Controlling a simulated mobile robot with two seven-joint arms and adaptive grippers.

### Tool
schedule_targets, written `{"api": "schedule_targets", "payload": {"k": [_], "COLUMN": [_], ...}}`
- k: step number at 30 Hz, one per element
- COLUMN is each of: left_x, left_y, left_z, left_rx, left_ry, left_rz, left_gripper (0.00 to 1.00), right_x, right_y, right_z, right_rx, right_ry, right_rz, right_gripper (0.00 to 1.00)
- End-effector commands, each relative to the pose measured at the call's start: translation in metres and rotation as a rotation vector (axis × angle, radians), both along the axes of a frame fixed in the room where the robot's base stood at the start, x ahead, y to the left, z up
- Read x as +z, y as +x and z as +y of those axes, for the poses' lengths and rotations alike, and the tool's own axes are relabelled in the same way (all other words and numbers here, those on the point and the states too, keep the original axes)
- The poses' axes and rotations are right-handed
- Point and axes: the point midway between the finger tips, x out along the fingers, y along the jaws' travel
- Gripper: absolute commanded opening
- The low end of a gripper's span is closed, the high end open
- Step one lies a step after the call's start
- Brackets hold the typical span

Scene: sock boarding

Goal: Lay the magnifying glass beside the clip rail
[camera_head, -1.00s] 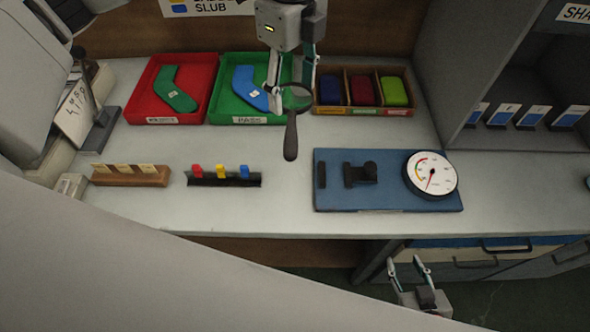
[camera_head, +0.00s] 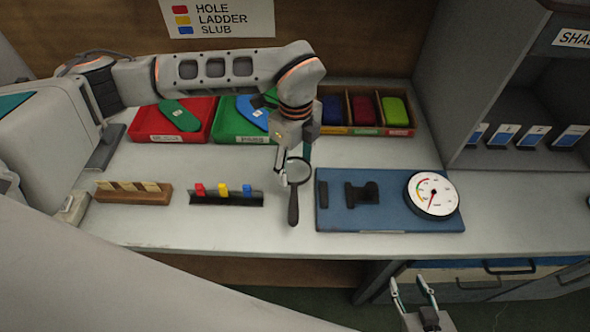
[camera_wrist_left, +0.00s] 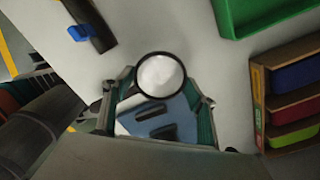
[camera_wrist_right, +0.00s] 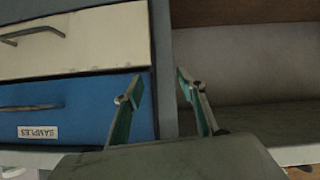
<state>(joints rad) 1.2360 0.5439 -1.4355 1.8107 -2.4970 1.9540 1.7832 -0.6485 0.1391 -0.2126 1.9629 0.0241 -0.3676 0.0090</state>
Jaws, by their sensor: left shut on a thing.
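The magnifying glass (camera_head: 293,208) has a round lens in a dark rim and a dark handle. My left gripper (camera_head: 287,176) is shut on it near the lens, with the handle toward the table's front. I cannot tell whether the handle touches the table. The lens also shows in the left wrist view (camera_wrist_left: 160,75). The clip rail (camera_head: 226,198) is a black bar with red, yellow and blue clips, just left of the magnifying glass. Its end shows in the left wrist view (camera_wrist_left: 92,22). My right gripper (camera_head: 413,288) is open and empty below the table's front edge, by the drawers.
A blue board (camera_head: 390,218) with a gauge (camera_head: 433,195) lies right of the magnifying glass. A wooden card block (camera_head: 133,193) stands left of the rail. Red (camera_head: 150,136) and green (camera_head: 240,137) trays and a wooden divided box (camera_head: 398,132) stand behind.

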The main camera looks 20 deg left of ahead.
Motion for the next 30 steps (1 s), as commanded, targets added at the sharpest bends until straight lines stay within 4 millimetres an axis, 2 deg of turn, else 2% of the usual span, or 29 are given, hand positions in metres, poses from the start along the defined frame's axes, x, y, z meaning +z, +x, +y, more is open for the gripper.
{"api": "schedule_targets", "payload": {"k": [3, 6, 17, 18, 20, 30], "left_x": [-0.019, -0.029, -0.033, -0.033, -0.032, -0.031], "left_y": [-0.001, 0.0, 0.0, 0.0, 0.0, 0.0], "left_z": [0.0, 0.0, 0.0, 0.0, 0.0, 0.0], "left_rx": [0.002, 0.0, 0.0, 0.0, 0.0, 0.0], "left_ry": [0.001, -0.001, 0.0, 0.0, 0.0, 0.0], "left_rz": [0.003, 0.001, 0.0, 0.0, 0.0, 0.0], "left_gripper": [0.34, 0.34, 0.34, 0.62, 0.74, 0.74], "right_x": [0.0, 0.0, -0.003, -0.003, -0.003, -0.002], "right_y": [0.0, 0.0, -0.001, -0.001, -0.001, -0.001], "right_z": [0.0, 0.0, 0.0, 0.0, 0.0, 0.0], "right_rx": [0.0, 0.0, 0.0, 0.0, 0.0, 0.0], "right_ry": [0.0, 0.0, -0.001, -0.001, -0.001, -0.001], "right_rz": [0.0, 0.001, 0.002, 0.002, 0.003, 0.003], "right_gripper": [0.4, 0.4, 0.4, 0.4, 0.4, 0.4]}}
